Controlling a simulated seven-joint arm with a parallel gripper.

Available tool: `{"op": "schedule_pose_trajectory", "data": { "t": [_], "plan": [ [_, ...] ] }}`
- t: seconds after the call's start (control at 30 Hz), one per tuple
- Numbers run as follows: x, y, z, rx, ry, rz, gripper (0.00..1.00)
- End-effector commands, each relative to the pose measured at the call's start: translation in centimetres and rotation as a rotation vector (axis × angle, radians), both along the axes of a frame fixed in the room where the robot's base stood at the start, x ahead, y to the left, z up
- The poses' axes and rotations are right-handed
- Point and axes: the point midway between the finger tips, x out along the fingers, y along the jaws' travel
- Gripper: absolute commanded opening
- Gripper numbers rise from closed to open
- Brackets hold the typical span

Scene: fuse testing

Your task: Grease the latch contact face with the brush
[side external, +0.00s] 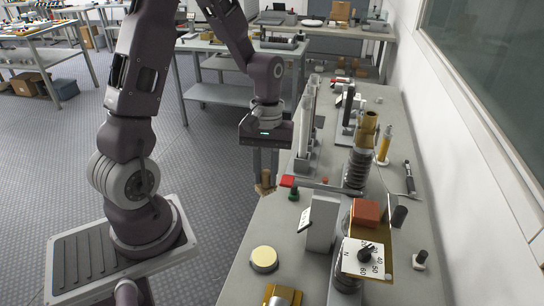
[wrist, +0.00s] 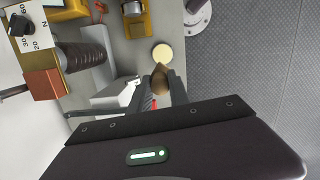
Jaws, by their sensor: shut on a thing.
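My gripper (side external: 265,172) is shut on a small brown brush (side external: 265,184) and holds it at the near-left edge of the bench, in the air. In the wrist view the brush (wrist: 160,80) sits between the fingertips (wrist: 161,92), its tan end pointing away from the palm. A round tin with a pale cream top (side external: 264,258), perhaps grease, stands on the bench nearer the side camera; it also shows in the wrist view (wrist: 162,54), apart from the brush. A red-ended lever (side external: 288,181) lies just right of the brush. I cannot tell which surface is the latch contact face.
Ribbed dark columns (side external: 357,168), a dial box (side external: 366,258) and a reddish-brown block (side external: 367,212) crowd the bench (side external: 237,284). A white display box (side external: 320,222) stands right of the brush. A yellow fixture (side external: 282,295) is at the front. Open floor lies left.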

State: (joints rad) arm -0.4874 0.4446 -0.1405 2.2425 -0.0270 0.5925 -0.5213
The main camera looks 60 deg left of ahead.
Motion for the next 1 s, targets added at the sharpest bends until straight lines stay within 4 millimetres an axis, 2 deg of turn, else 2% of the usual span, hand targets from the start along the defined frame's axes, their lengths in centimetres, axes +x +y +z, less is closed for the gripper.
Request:
{"op": "schedule_pose_trajectory", "data": {
  "t": [0.13,0.17,0.37,0.7,0.8,1.0],
  "plan": [
    [-2.1,-1.7,0.1,0.001,-0.004,-0.111,0.00],
    [-2.1,-1.6,-0.5,0.000,0.000,-0.112,0.00],
    [-2.0,-1.6,-4.6,-0.002,0.002,-0.107,0.00],
    [-2.0,-1.6,-14.6,-0.001,0.002,-0.105,0.00],
    [-2.0,-1.6,-16.9,-0.001,0.000,-0.104,0.00],
    [-1.9,-1.5,-19.0,0.001,-0.003,-0.104,0.00]
  ]
}}
